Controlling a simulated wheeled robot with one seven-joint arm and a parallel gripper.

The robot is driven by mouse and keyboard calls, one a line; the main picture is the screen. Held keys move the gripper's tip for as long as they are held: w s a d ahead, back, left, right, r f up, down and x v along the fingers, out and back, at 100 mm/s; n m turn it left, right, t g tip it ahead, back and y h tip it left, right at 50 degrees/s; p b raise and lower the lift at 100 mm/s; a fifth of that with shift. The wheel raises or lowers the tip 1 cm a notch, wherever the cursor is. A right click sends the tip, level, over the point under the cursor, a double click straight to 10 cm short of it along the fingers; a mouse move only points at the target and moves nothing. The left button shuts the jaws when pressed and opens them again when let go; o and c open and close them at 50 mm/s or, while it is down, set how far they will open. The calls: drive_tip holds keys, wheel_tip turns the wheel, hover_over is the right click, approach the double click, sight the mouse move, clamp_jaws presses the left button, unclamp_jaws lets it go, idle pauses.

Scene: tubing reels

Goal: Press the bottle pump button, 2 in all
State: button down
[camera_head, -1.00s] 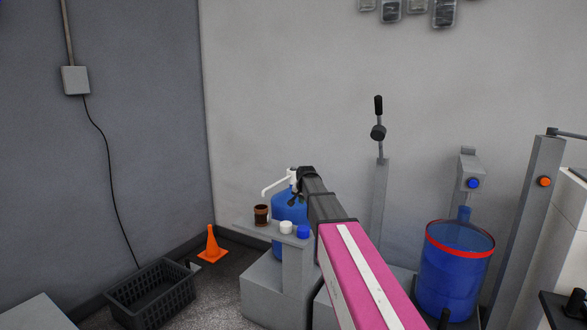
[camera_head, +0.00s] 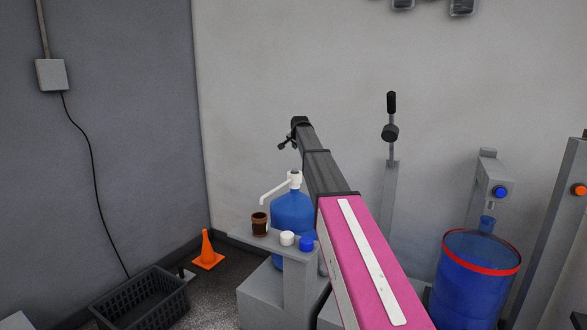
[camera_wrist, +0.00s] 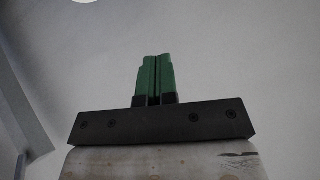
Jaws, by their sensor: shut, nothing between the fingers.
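The blue bottle (camera_head: 290,211) stands on a grey stand at the centre of the head view. The bottle is out of the wrist view, and my arm hides part of the bottle's right side.
An orange cone (camera_head: 207,252) and black basket (camera_head: 140,300) are on the floor left. A blue barrel (camera_head: 473,290) stands right.

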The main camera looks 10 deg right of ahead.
sight(295, 170)
drive_tip(key=shift+w+r, duration=0.1)
drive_tip(key=shift+w, duration=0.15)
drive_tip(key=shift+f, duration=4.45)
drive_tip(key=shift+f, duration=0.2)
drive_tip(key=shift+f, duration=0.2)
drive_tip(key=shift+s+f, duration=0.1)
drive_tip(key=shift+f, duration=0.8)
drive_tip(key=shift+r, duration=0.15)
drive_tip(key=shift+r, duration=0.95)
